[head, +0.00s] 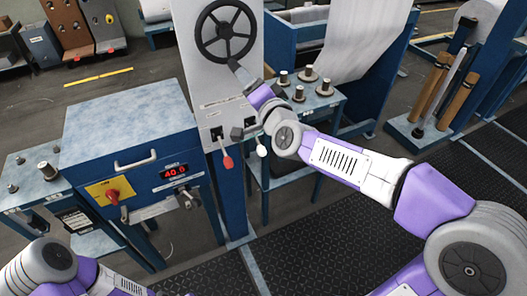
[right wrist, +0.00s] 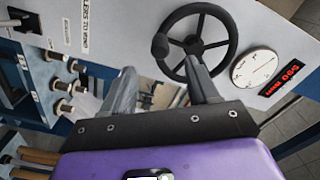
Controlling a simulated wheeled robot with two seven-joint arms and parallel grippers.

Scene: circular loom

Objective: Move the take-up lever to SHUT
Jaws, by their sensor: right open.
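Two levers hang from slots low on the grey loom panel (head: 226,110) in the head view. One has a red knob (head: 227,162), the other a white knob (head: 262,151). Both point down; their labels are too small to read, so I cannot tell which is the take-up lever. My left gripper is out of frame.
A blue cabinet (head: 125,125) with a red rotary switch and a red display stands left of the panel. A small blue table (head: 322,105) with several metal posts is behind my right arm. The right wrist view also shows a round dial (right wrist: 255,65) and a red display (right wrist: 282,78).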

